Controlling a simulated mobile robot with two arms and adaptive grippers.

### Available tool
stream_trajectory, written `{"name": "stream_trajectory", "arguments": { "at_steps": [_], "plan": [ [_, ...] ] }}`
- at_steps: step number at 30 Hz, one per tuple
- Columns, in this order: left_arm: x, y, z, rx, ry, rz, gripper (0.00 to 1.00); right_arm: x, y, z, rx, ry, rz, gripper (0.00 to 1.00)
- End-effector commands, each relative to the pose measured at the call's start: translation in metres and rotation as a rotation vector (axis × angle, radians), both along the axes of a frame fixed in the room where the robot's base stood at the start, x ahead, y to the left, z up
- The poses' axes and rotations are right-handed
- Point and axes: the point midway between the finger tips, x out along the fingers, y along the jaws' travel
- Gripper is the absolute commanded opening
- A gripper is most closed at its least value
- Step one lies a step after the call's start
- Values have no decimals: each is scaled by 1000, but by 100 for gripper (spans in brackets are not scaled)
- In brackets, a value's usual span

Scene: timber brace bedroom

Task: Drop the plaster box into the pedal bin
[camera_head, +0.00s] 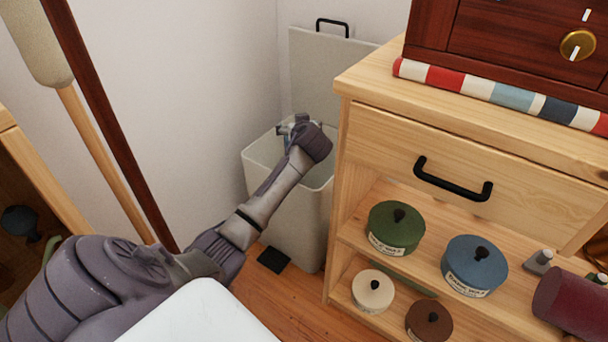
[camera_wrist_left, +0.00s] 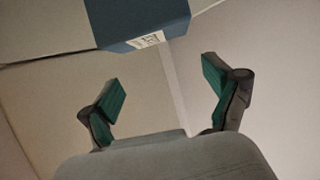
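The pedal bin (camera_head: 300,218) is a pale grey box-shaped bin in the corner, with its lid (camera_head: 325,75) raised. My left arm reaches over it, and my left gripper (camera_head: 290,130) is at its mouth, partly hidden by the wrist. In the left wrist view, my left gripper's (camera_wrist_left: 164,80) green-padded fingers are spread apart with nothing between them. A blue box with a white label, apparently the plaster box (camera_wrist_left: 140,22), shows beyond the fingertips, cut off by the top edge. Whether it touches the bin is unclear. My right gripper is not in view.
A wooden cabinet (camera_head: 450,140) stands close to the bin's right side, with several round tins, including a green one (camera_head: 396,228) and a blue one (camera_head: 474,264), on its shelves. Walls close in behind and left. A black pedal (camera_head: 273,260) sits at the bin's foot.

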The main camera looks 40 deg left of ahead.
Motion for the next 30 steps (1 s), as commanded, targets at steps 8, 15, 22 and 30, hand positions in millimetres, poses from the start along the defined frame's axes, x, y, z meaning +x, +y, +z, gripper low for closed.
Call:
{"name": "stream_trajectory", "arguments": {
  "at_steps": [8, 15, 22, 30],
  "plan": [
    [0, 0, 0, 0, 0, 0, 100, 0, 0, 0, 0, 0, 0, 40],
    [1, 0, 15, -1, -4, -1, 100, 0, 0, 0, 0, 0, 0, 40],
    [1, 0, 60, -1, -6, 0, 100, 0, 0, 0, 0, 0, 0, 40],
    [0, 0, 96, 0, -2, 1, 100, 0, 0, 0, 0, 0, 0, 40]
  ]
}}
